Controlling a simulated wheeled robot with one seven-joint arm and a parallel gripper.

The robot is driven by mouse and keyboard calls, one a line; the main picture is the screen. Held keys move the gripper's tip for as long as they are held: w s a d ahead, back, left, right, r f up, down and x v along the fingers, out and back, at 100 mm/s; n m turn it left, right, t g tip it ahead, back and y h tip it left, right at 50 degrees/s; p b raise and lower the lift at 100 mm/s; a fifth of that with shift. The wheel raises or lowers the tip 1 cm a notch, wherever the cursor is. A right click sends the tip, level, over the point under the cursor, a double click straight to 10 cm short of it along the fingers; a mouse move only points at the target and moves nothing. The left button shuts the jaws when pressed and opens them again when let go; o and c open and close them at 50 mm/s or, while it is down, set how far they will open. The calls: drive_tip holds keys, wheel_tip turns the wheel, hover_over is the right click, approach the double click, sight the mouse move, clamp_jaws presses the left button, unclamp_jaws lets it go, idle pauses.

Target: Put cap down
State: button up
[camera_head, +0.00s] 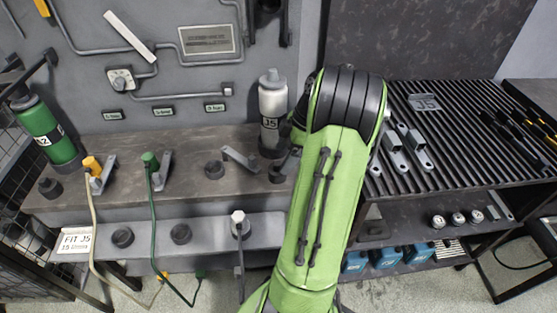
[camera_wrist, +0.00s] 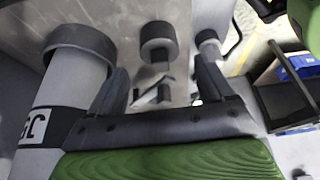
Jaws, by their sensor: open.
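My gripper (camera_wrist: 165,85) is open in the wrist view, with its two dark fingers apart. No cap is clearly seen between them. A black round piece (camera_wrist: 158,42) and a small grey metal piece show beyond the gap. In the head view my green arm hides most of the gripper; a dark part of it shows beside the J5 bottle. That grey-white bottle (camera_head: 272,110) stands upright in a black ring on the bench, with a grey top on it. Its side also shows at the left of the wrist view (camera_wrist: 75,90). I cannot tell which piece is the task's cap.
Several black round holders, one being (camera_head: 214,169), and grey brackets (camera_head: 240,158) stand on the bench and lower shelf. A ribbed rack (camera_head: 465,150) with metal brackets lies right of my arm.

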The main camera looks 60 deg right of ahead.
drive_tip(key=p+v, duration=0.3)
drive_tip(key=v, duration=0.4)
drive_tip(key=w+a+r+m+h, duration=0.1)
drive_tip(key=w+a+r, duration=0.15)
drive_tip(key=a, duration=0.45)
drive_tip(key=w+a+r+m, duration=0.1)
drive_tip(key=w+a+r, duration=0.15)
drive_tip(key=a, duration=0.45)
drive_tip(key=w+a+r+m+h, duration=0.1)
drive_tip(key=a+r, duration=0.2)
drive_tip(key=a, duration=0.5)
drive_tip(key=s+a+m+t, duration=0.2)
drive_tip(key=s+a+m, duration=0.3)
drive_tip(key=s+a, duration=0.6)
drive_tip(key=shift+a+f+h+b, duration=0.2)
drive_tip(key=shift+a+h+b, duration=0.1)
drive_tip(key=shift+a+h, duration=0.1)
drive_tip(key=shift+s, duration=0.15)
